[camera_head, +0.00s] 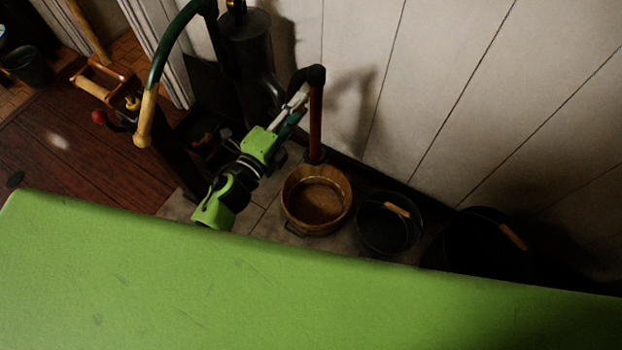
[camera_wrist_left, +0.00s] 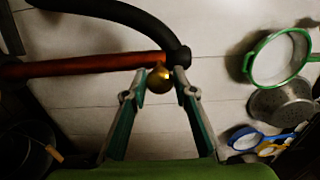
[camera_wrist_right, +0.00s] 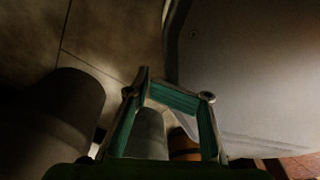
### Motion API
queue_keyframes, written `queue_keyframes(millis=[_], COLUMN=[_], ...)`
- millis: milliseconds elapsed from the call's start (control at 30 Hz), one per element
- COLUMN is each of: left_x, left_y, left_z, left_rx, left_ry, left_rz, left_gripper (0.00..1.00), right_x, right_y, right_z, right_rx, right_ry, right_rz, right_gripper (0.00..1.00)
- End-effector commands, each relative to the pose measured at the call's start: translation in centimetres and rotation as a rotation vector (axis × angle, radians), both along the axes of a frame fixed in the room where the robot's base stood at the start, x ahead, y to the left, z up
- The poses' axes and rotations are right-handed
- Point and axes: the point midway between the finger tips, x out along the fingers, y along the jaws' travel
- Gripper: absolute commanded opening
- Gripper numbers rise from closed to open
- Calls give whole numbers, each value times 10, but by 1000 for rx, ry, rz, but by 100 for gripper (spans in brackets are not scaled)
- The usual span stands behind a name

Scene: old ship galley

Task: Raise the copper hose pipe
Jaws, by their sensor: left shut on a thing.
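The copper hose pipe (camera_head: 316,120) stands upright against the wall in the head view, with a black elbow (camera_head: 315,75) at its top. It lies across the left wrist view as a reddish tube (camera_wrist_left: 85,66), joined to the black hose (camera_wrist_left: 145,20). My left gripper (camera_head: 303,95) is at the pipe's upper end. In the left wrist view its fingertips (camera_wrist_left: 160,76) are shut on a round brass knob (camera_wrist_left: 159,84) beside the pipe. My right gripper (camera_wrist_right: 147,80) shows only in its own wrist view, its fingertips together with nothing seen between them.
A wooden tub (camera_head: 317,200) stands below the pipe, with dark buckets (camera_head: 388,222) to its right. A green surface (camera_head: 200,290) fills the front. Colanders (camera_wrist_left: 280,57) show in the left wrist view.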

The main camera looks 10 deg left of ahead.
Motion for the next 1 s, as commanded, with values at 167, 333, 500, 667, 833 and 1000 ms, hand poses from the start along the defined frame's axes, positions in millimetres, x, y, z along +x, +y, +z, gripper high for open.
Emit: queue_keyframes(millis=[167,333,500,667,833,1000], left_x=[3,2,1,-9,-29,-48], left_y=[1,0,0,4,11,18], left_z=[6,4,2,1,0,0], left_rx=[-3,-2,-2,-3,-2,-3], left_ry=[-14,-10,-7,-4,-3,-2], left_rz=[1,0,0,1,0,1], left_gripper=[38,49,49,49,49,49], right_x=[-25,-23,-22,-23,-23,-22], right_y=[13,11,11,11,11,11], right_z=[-4,-3,-3,-3,-4,-5], right_rx=[13,12,11,11,12,13], right_ry=[42,36,35,35,35,34], right_rz=[-4,-6,-7,-7,-7,-8], right_gripper=[40,40,40,40,40,40])
